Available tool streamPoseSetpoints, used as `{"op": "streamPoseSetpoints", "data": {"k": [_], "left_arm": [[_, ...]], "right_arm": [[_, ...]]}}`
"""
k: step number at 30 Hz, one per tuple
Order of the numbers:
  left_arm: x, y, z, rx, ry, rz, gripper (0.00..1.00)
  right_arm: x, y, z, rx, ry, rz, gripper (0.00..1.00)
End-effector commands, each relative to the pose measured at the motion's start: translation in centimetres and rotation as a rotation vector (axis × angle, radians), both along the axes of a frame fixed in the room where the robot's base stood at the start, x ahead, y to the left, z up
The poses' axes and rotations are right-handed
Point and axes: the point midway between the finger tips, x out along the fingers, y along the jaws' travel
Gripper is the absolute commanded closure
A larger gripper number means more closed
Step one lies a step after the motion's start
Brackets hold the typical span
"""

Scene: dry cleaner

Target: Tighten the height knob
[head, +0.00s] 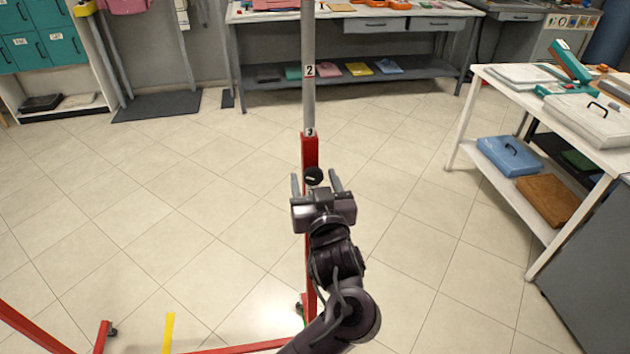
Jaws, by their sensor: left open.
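The height knob (313,176) is a small round black knob on the front of the red upright post (310,150). A grey metal pole (309,95) rises out of the post, with number labels 2 and 3 showing. My left gripper (315,181) is open, one finger on each side of the knob. I cannot tell whether the fingers touch it. The gripper body and my arm hide the post's middle part. My right gripper is not in view.
The rack's red base (240,347) with castors runs along the floor at the lower left, near a yellow floor strip (168,333). A white table (500,95) with shelves stands at the right. A workbench (350,14) stands at the back. The tiled floor between is clear.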

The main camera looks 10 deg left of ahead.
Motion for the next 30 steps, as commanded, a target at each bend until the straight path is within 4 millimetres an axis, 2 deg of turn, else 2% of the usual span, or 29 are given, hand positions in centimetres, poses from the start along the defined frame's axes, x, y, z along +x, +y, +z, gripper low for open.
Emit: {"op": "streamPoseSetpoints", "data": {"k": [1, 9, 11, 20, 30], "left_arm": [[0.0, 0.0, 0.0, 0.000, 0.000, 0.000, 0.44], [0.0, 0.0, 0.0, 0.000, 0.000, 0.000, 0.80], [0.0, 0.0, 0.0, 0.000, 0.000, 0.000, 0.85], [0.0, 0.0, 0.3, 0.040, 0.019, -0.001, 0.85], [-0.1, 0.0, 0.8, 0.251, 0.110, -0.001, 0.85]], "right_arm": [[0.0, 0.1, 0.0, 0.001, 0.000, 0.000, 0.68], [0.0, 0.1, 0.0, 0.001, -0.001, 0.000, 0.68], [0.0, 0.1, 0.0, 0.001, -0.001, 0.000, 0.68], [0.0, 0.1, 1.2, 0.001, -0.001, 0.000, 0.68], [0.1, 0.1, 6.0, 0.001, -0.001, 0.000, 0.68]]}}
